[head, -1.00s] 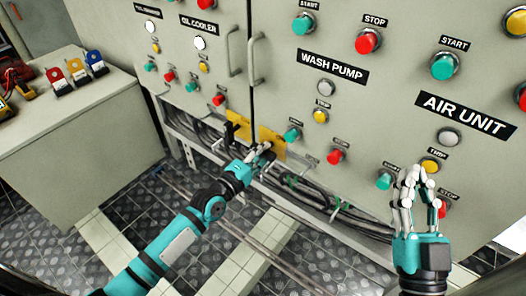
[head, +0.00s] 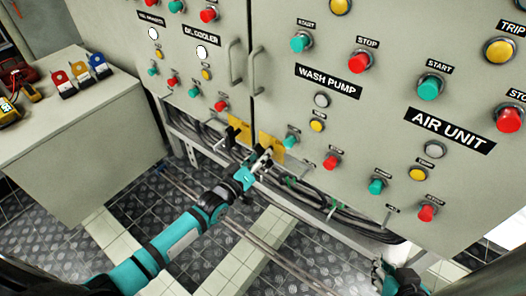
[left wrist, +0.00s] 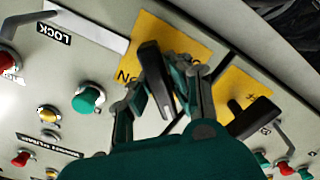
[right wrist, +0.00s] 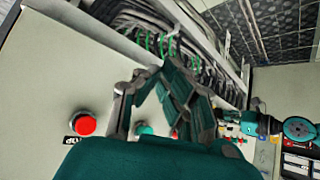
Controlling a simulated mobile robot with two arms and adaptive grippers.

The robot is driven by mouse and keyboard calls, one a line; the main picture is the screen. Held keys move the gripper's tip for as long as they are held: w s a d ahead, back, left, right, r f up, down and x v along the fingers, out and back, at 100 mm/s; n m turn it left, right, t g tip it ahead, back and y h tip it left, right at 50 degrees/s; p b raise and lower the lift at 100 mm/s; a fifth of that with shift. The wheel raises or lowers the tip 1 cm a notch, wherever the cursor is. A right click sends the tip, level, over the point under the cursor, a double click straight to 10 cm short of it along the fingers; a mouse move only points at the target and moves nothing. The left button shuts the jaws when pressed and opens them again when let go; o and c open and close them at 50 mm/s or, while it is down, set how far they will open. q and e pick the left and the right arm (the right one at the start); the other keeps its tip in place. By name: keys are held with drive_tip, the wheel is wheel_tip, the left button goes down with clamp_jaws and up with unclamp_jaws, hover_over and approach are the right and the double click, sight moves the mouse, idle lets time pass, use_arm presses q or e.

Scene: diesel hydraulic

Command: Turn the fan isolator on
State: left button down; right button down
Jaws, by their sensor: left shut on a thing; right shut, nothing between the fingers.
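Two yellow isolator plates sit low on the grey cabinet, the left one (head: 239,127) and the right one (head: 272,148). Each carries a black lever handle. My left gripper (head: 263,158) is at the right plate, shut on its black handle (left wrist: 153,75), which stands out between the fingers in the left wrist view. The other black handle (left wrist: 254,117) is free, beside the gripper. Lettering on the plate is partly hidden; which isolator it names cannot be read. My right gripper (head: 383,268) is low at the bottom right, shut and empty; it also shows in the right wrist view (right wrist: 158,78).
Push buttons and lamps cover the cabinet above, including a red button (right wrist: 85,124) near my right gripper. Cables (head: 315,200) run in a tray below. A bench (head: 85,125) with padlocks and a meter stands left. The tiled floor is open.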

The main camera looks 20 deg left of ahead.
use_arm(q)
drive_tip(key=m+p, duration=0.2)
drive_tip(key=m, duration=0.1)
drive_tip(key=shift+r+m, duration=0.1)
drive_tip(key=shift+m, duration=0.7)
drive_tip(key=m+p, duration=0.1)
drive_tip(key=m, duration=0.3)
drive_tip(key=shift+p, duration=0.35)
use_arm(e)
drive_tip(key=s+d+f+g+h, duration=0.1)
drive_tip(key=s+d+g, duration=0.2)
drive_tip(key=s, duration=0.6)
drive_tip(key=g, duration=0.2)
drive_tip(key=shift+s+f+g, duration=0.25)
drive_tip(key=shift+s+g, duration=0.05)
use_arm(q)
drive_tip(key=shift+m, duration=0.3)
use_arm(e)
drive_tip(key=shift+w+f, duration=0.1)
drive_tip(key=shift+f, duration=0.45)
drive_tip(key=shift+r, duration=0.1)
use_arm(q)
drive_tip(key=c, duration=1.2)
unclamp_jaws()
drive_tip(key=shift+c, duration=0.2)
use_arm(e)
drive_tip(key=shift+w, duration=0.1)
